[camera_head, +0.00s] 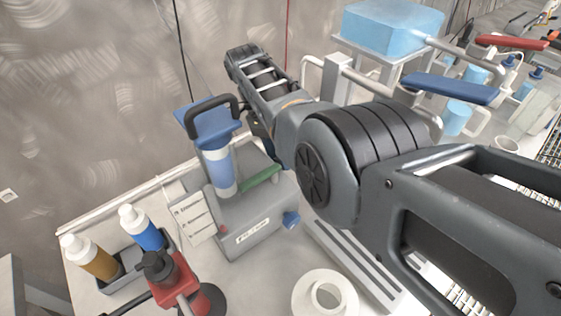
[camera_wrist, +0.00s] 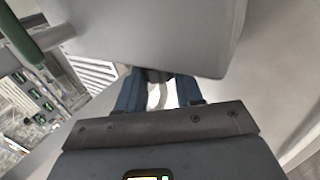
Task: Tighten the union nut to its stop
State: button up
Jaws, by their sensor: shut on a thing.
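In the wrist view my gripper (camera_wrist: 158,93) has its two blue fingers closed on a small dark grey piece (camera_wrist: 154,76), which seems to be the union nut. Most of that piece is hidden by the fingers and by a large grey body (camera_wrist: 150,30) above them. A pale curved shape shows between the fingers. In the head view my arm crosses from lower right to upper middle and its wrist hides most of the gripper. I cannot make out the nut there, nor its thread or stop.
Bottles in a tray (camera_head: 107,287), a red pump can (camera_head: 175,280) and a white ring (camera_head: 300,300) are in front. A blue block (camera_head: 388,25) is behind.

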jog(key=shift+w+b, duration=0.1)
jog(key=shift+b, duration=0.25)
dwell(0.3)
jog(key=o, duration=1)
jog(key=shift+o, duration=0.2)
jog(key=p, duration=0.3)
jog(key=shift+r+t, duration=0.15)
jog(key=shift+t, duration=0.25)
